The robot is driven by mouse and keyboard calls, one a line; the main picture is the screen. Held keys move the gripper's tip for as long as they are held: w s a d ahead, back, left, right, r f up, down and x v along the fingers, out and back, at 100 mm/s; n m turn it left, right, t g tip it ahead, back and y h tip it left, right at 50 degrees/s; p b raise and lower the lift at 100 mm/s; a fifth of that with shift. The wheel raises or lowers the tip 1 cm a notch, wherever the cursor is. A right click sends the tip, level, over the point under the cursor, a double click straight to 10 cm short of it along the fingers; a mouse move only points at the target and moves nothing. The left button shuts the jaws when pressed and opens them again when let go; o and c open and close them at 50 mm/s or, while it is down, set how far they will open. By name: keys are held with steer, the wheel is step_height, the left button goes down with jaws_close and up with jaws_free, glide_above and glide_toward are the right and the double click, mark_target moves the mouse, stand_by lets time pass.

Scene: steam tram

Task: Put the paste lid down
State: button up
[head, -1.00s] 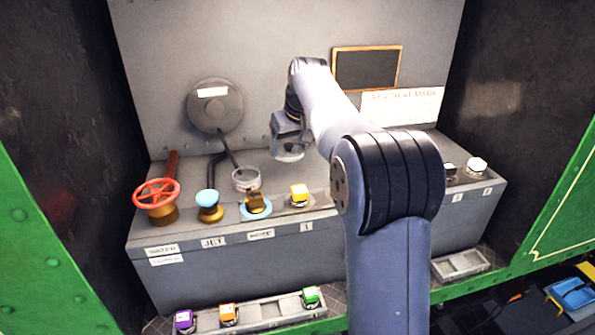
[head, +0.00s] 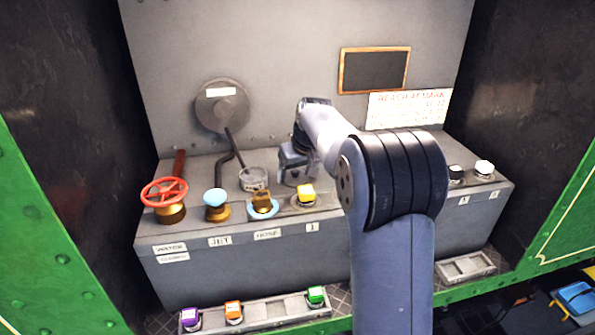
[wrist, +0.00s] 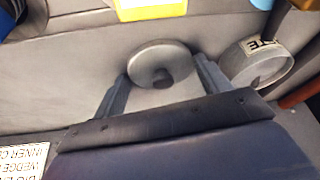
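The paste lid (wrist: 160,55) is a round grey disc with a dark knob that faces my wrist camera. My gripper (wrist: 162,68) has one finger at each side of the lid, and both fingertips appear to touch its rim. The pot (wrist: 252,68) beside it carries a label ending in "TE" and stands open. In the head view, the pot (head: 253,180) is left of my gripper (head: 295,180), which is low over the grey bench (head: 190,268) behind the yellow-topped item. The lid is hard to make out there, and its contact with the bench is unclear.
The yellow-topped item (head: 305,194) is close in front of my gripper. A back wall (head: 290,50) rises behind. My arm hides bench to the right.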

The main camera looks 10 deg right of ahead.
steer(key=o, duration=0.4)
steer(key=shift+r, duration=0.5)
steer(key=b+v, duration=0.1)
steer(key=v, duration=1)
steer(key=shift+s+r, duration=0.15)
